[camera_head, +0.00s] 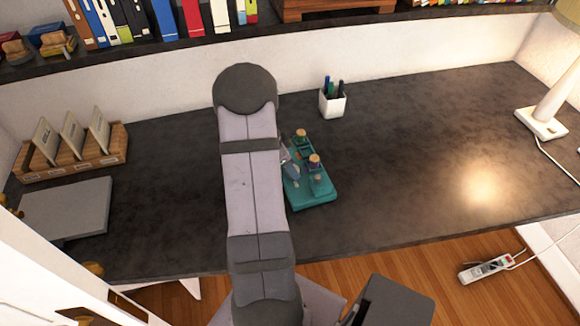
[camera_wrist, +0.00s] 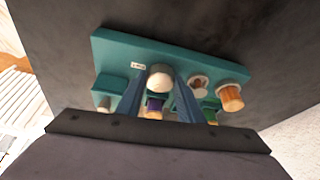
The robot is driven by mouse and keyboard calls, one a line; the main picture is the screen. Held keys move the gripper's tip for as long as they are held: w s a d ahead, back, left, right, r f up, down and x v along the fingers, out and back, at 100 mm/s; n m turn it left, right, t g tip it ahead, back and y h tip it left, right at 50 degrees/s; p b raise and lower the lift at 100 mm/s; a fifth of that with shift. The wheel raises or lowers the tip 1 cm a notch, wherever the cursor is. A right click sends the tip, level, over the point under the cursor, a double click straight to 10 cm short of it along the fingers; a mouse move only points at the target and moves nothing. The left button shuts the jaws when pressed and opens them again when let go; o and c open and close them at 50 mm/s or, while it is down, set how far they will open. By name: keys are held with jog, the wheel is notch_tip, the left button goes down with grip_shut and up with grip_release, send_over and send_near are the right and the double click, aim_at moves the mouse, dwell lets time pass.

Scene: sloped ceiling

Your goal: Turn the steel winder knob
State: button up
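A teal board (camera_head: 311,194) carrying several small knobs and fittings lies on the dark desk, just right of my arm. It also fills the middle of the wrist view (camera_wrist: 120,47). A pale round knob (camera_wrist: 160,77), which looks like the steel winder knob, stands out from it. My gripper (camera_wrist: 162,80) has its two bluish fingers apart, one on each side of this knob. I cannot tell whether the fingers touch it. In the head view my gripper (camera_head: 289,165) is partly hidden behind my arm, at the board's left side.
On the board, an orange-topped knob (camera_wrist: 231,97) and a whitish ring-shaped knob (camera_wrist: 198,83) stand right of the fingers. A pen cup (camera_head: 332,102) is behind the board. A letter rack (camera_head: 72,162) and grey slab (camera_head: 67,208) lie left. The desk's right side is mostly clear, with a lamp (camera_head: 542,122).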

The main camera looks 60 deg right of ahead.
jog(key=shift+f+n+b, duration=0.15)
jog(key=shift+n+b, duration=0.25)
jog(key=shift+b, duration=0.25)
